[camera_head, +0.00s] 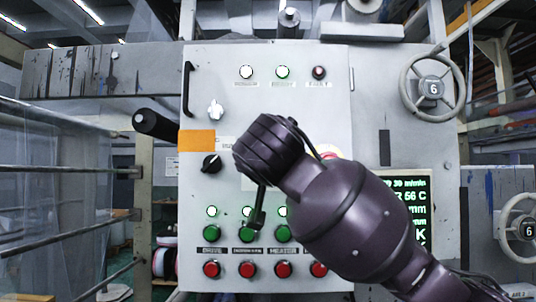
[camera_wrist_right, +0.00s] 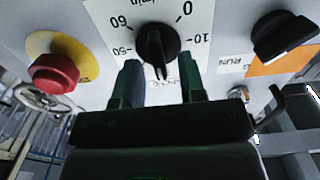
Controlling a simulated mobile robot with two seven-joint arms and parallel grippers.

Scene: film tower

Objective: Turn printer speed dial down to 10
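The speed dial (camera_wrist_right: 157,45) is a black knob on a white scale plate, seen in the right wrist view, with 0, 10, 50 and 60 legible. Its pointer faces down in that view, opposite the gap between 0 and 60, around the middle of the scale. My right gripper (camera_wrist_right: 159,62) is open, its two dark fingers apart at either side of the knob's lower part; I cannot tell whether they touch it. In the head view my right arm hides the dial. The screen (camera_head: 412,188) is partly covered and appears to read 30 m/min. My left gripper is not in view.
A red emergency button (camera_wrist_right: 54,73) on a yellow disc and a black selector knob (camera_wrist_right: 284,36) flank the dial. Green buttons (camera_head: 210,233) and red buttons (camera_head: 211,269) line the panel's lower part. A handwheel (camera_head: 432,88) is at upper right.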

